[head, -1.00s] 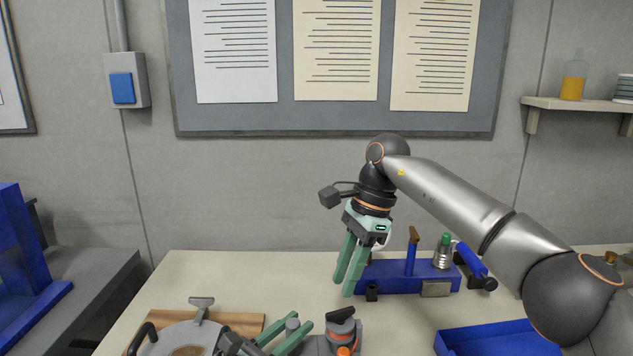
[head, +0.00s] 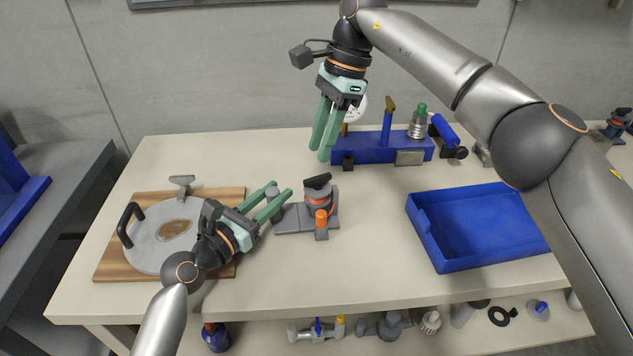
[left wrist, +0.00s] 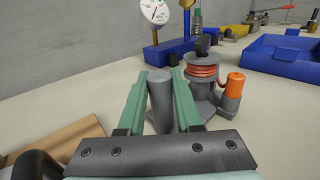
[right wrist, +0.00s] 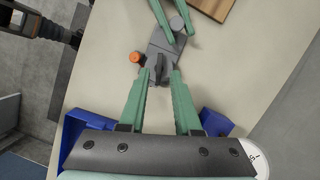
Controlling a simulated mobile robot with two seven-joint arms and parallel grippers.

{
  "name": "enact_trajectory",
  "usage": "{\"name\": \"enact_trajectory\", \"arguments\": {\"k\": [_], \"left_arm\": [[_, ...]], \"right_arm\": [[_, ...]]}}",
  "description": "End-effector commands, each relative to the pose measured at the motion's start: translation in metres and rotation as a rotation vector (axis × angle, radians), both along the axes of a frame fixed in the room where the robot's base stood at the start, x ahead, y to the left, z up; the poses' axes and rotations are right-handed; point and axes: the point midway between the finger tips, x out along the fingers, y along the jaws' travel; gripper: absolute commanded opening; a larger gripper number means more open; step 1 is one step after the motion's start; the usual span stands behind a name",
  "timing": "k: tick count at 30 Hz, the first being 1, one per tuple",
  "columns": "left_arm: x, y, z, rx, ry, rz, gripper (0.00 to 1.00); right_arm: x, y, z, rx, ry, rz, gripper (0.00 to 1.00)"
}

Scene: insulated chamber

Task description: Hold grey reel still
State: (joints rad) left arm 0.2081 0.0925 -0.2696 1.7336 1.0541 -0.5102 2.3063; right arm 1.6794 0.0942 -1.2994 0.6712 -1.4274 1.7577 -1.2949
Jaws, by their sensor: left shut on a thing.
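The grey reel (head: 318,197) stands on the bench, with orange-red wire on its drum, a black handle on top, a flat grey base and an orange-capped post (head: 321,219). In the left wrist view the reel (left wrist: 202,82) is just right of my fingers. My left gripper (head: 276,196) is shut on the upright grey cylinder (left wrist: 160,97) at the left end of the reel's base. My right gripper (head: 322,156) is open and empty, pointing down above and behind the reel. In the right wrist view the black handle (right wrist: 160,68) shows between its fingertips, below them.
A round grey plate (head: 150,245) with a black handle lies on a wooden board (head: 112,262) at left. A blue fixture (head: 360,150) with a dial stands behind the reel. An empty blue tray (head: 480,225) is at right. The bench front by the reel is clear.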

Motion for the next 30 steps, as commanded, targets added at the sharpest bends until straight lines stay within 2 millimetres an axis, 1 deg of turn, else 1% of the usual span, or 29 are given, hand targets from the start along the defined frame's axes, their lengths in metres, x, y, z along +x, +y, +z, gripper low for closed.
{"name": "enact_trajectory", "arguments": {"k": [1,2,10,16,20,25,30], "left_arm": [[-0.001,0.0,-0.01,0.012,0.017,-0.003,0.0],[-0.001,0.0,-0.01,0.012,0.017,-0.003,0.0],[-0.001,0.0,-0.01,0.012,0.017,-0.003,0.0],[-0.001,0.0,-0.01,0.012,0.017,-0.003,0.0],[-0.001,0.0,-0.01,0.012,0.017,-0.003,0.0],[-0.001,0.0,-0.01,0.012,0.017,-0.003,0.0],[-0.001,0.0,-0.01,0.012,0.017,-0.002,0.0]], "right_arm": [[0.0,0.0,-0.001,0.0,0.0,0.0,0.32],[0.0,0.0,-0.001,0.0,0.0,0.0,0.34],[-0.001,0.001,0.0,-0.013,-0.005,0.002,0.34],[-0.004,0.008,0.007,-0.206,-0.074,0.002,0.34],[-0.004,0.007,0.009,-0.279,-0.104,-0.009,0.34],[-0.004,0.007,0.0,-0.284,-0.105,-0.011,0.34],[-0.004,0.007,-0.017,-0.283,-0.103,-0.01,0.34]]}}
